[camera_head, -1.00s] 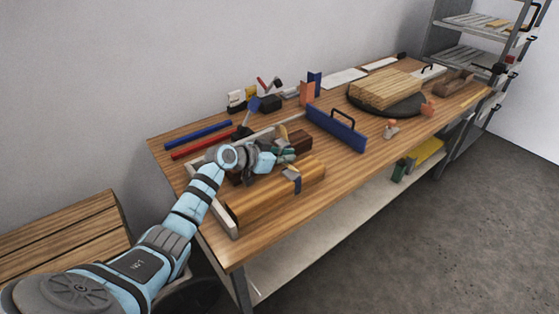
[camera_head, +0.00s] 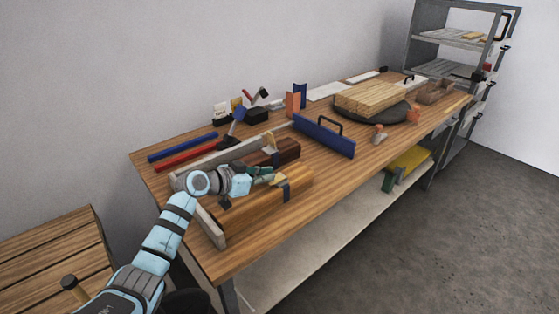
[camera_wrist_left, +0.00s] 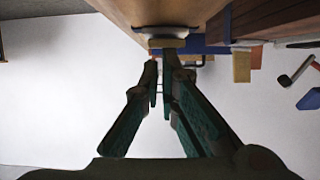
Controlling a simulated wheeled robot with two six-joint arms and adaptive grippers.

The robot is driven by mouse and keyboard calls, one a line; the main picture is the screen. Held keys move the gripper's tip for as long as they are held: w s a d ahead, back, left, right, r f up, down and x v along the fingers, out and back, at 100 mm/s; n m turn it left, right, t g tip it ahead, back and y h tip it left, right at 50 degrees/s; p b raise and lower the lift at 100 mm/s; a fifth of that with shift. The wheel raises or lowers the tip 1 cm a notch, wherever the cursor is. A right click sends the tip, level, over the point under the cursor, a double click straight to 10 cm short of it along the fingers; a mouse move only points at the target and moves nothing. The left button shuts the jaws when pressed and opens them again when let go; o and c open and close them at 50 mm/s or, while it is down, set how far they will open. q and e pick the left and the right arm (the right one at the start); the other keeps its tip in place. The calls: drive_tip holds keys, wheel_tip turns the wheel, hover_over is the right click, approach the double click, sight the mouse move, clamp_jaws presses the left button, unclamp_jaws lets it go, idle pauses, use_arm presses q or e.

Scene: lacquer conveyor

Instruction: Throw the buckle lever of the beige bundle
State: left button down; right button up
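The tan bundle (camera_head: 240,208) lies at the table's front left, with a dark blue strap (camera_head: 286,191) around it. A small beige buckle piece (camera_head: 279,178) sits on top by the strap. In the left wrist view the tan bundle (camera_wrist_left: 165,10) fills the top, with a pale buckle piece (camera_wrist_left: 167,43) just beyond the fingertips. My left gripper (camera_head: 270,177) is above the bundle, close to the buckle; I cannot tell whether it touches. In the wrist view its green-padded fingers (camera_wrist_left: 161,68) stand apart with a narrow, empty gap. My right gripper is out of view.
Red (camera_head: 185,158) and blue (camera_head: 183,147) bars lie behind. A blue handled block (camera_head: 323,138) stands to the right. A round dark plate (camera_head: 377,113) carries wooden planks (camera_head: 370,97).

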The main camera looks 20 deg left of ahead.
sight(269, 183)
use_arm(q)
drive_tip(key=shift+s+f, duration=0.25)
drive_tip(key=shift+f, duration=0.45)
drive_tip(key=shift+w+r+b, duration=0.3)
drive_tip(key=shift+w, duration=0.05)
drive_tip(key=shift+w+d+r+g+p, duration=0.2)
drive_tip(key=shift+r+g+p, duration=0.1)
drive_tip(key=shift+r+p, duration=0.15)
drive_tip(key=r+p, duration=0.3)
drive_tip(key=shift+w+r, duration=0.1)
drive_tip(key=shift+w, duration=0.1)
drive_tip(key=shift+s+a+r+p, duration=0.2)
drive_tip(key=shift+s+a+p, duration=0.1)
drive_tip(key=shift+s, duration=0.15)
drive_tip(key=s+a, duration=0.1)
drive_tip(key=s, duration=0.1)
drive_tip(key=s+a+f, duration=0.1)
drive_tip(key=s, duration=0.2)
drive_tip(key=s+a+f+b, duration=0.1)
drive_tip(key=s+a, duration=0.1)
drive_tip(key=s, duration=0.1)
drive_tip(key=shift+s+f, duration=0.1)
drive_tip(key=shift+s, duration=0.1)
drive_tip(key=shift+w+d, duration=0.1)
